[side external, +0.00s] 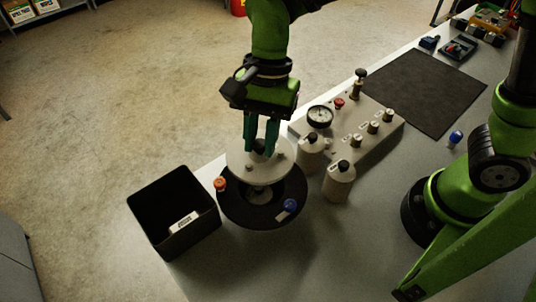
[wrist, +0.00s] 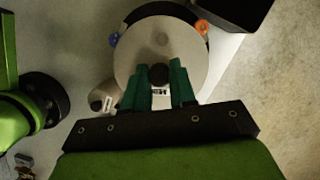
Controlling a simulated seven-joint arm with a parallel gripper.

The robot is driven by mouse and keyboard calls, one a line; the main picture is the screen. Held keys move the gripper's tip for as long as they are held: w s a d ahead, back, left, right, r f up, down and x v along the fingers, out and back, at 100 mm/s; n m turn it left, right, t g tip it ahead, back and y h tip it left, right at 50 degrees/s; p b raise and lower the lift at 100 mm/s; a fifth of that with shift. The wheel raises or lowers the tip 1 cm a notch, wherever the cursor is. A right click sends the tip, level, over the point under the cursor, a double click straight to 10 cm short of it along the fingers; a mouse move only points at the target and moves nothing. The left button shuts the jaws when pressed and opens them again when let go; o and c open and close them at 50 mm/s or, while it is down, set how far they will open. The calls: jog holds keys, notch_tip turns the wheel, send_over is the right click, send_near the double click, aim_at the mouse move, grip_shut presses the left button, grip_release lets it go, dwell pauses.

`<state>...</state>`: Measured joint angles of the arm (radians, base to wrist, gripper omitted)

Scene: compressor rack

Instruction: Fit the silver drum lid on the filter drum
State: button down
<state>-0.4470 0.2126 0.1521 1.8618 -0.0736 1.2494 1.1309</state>
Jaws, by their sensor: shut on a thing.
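The silver drum lid (side external: 240,158) is a round pale disc with a dark knob in its middle. My gripper (side external: 261,146) is shut on that knob, its teal fingers pointing down; the wrist view also shows the fingers (wrist: 161,80) around the knob, with the lid (wrist: 135,55) beneath. The filter drum (side external: 240,212) shows as a wide black ring with an orange knob (side external: 220,184) and a blue knob (side external: 291,206) at its edge. The lid appears held above the drum, toward its far side in the side view. It hides part of the drum opening.
Two pale bottles (side external: 339,183) and a grey panel (side external: 375,125) with a gauge and several knobs stand close on the right. A dark mat (side external: 420,90) lies farther back.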

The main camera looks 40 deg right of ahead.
aim_at(262, 160)
jog(key=shift+s+f, duration=0.1)
jog(key=shift+f, duration=1.9)
jog(key=shift+f, duration=0.3)
jog(key=shift+f, duration=0.35)
jog(key=shift+f, duration=0.2)
jog(key=shift+f, duration=1.2)
jog(key=shift+f, duration=0.35)
